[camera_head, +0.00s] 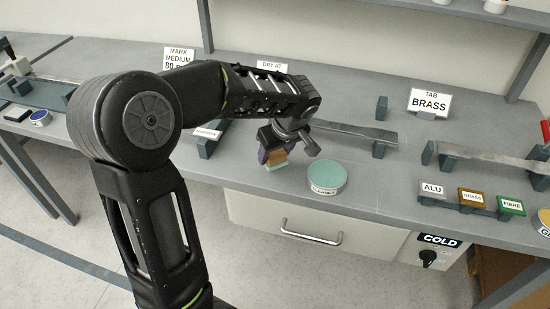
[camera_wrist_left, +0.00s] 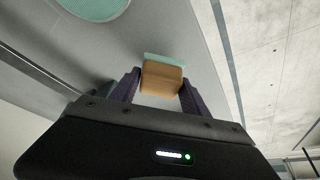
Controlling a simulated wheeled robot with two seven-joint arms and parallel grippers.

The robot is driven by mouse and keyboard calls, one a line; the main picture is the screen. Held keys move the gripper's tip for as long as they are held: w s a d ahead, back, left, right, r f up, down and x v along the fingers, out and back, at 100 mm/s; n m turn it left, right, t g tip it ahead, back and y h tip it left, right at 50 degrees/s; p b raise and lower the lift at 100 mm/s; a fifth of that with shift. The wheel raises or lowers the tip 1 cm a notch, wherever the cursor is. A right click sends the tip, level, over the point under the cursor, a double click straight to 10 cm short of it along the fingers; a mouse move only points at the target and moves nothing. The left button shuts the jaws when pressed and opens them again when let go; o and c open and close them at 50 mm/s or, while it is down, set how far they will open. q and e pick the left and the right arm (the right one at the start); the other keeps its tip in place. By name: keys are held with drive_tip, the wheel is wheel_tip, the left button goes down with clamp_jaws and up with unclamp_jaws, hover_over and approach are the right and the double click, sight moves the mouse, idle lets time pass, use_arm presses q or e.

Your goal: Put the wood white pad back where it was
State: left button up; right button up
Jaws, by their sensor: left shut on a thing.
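My left gripper (camera_head: 275,153) is shut on a small wood block (camera_head: 278,157), the pad's wooden part, over the grey bench near its front edge. In the left wrist view the wood block (camera_wrist_left: 162,78) sits between the two dark fingers of the left gripper (camera_wrist_left: 158,84). A pale teal slab (camera_head: 275,168) shows just under the wood; it also shows past the block in the left wrist view (camera_wrist_left: 165,58). I cannot tell whether the slab is part of the pad or a separate piece under it. No white face shows. My right gripper is not in view.
A round teal-topped cleaner tin (camera_head: 327,178) stands close right of the left gripper. A metal strip (camera_head: 350,133) lies on dark supports behind. Small ALU, BRASS and FIBRE blocks (camera_head: 472,197) stand at right. The bench's front edge is close; bare bench lies right of the tin.

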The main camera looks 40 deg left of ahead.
use_arm(q)
drive_tip(key=shift+f, duration=1.2)
drive_tip(key=shift+f, duration=0.2)
drive_tip(key=o, duration=1.3)
drive_tip(key=shift+r, duration=0.1)
drive_tip(key=shift+r, duration=0.2)
drive_tip(key=v, duration=1.2)
drive_tip(key=shift+b, duration=0.35)
drive_tip(key=shift+a, duration=0.1)
